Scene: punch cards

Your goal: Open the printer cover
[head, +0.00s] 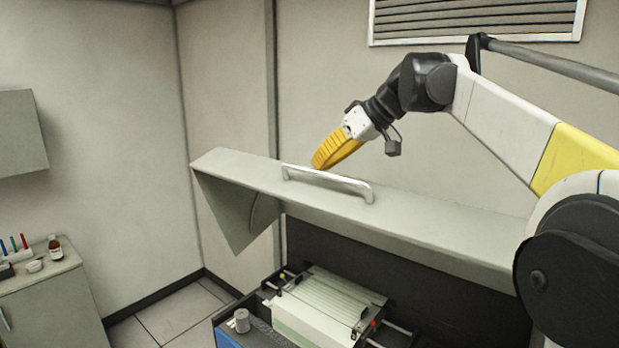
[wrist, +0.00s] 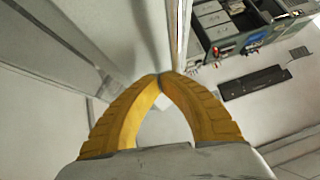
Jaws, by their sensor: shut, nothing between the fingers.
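The printer cover (head: 440,232) is a long grey lid that stands raised and tilted above the printer body in the head view. My gripper (head: 318,167), with yellow fingers, is at the cover's upper edge, just above and behind the left part of the handle. Whether it touches the cover cannot be told. In the wrist view my gripper (wrist: 161,76) has its fingertips together with nothing between them. The printer body (head: 325,305), with a pale ribbed unit and rails, lies exposed under the cover.
A counter (head: 45,280) with a bottle (head: 55,247) and small lab items stands at the left, below a wall cabinet (head: 20,132). A wall vent (head: 475,15) is at the upper right. Tiled floor (head: 180,312) is free between counter and printer.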

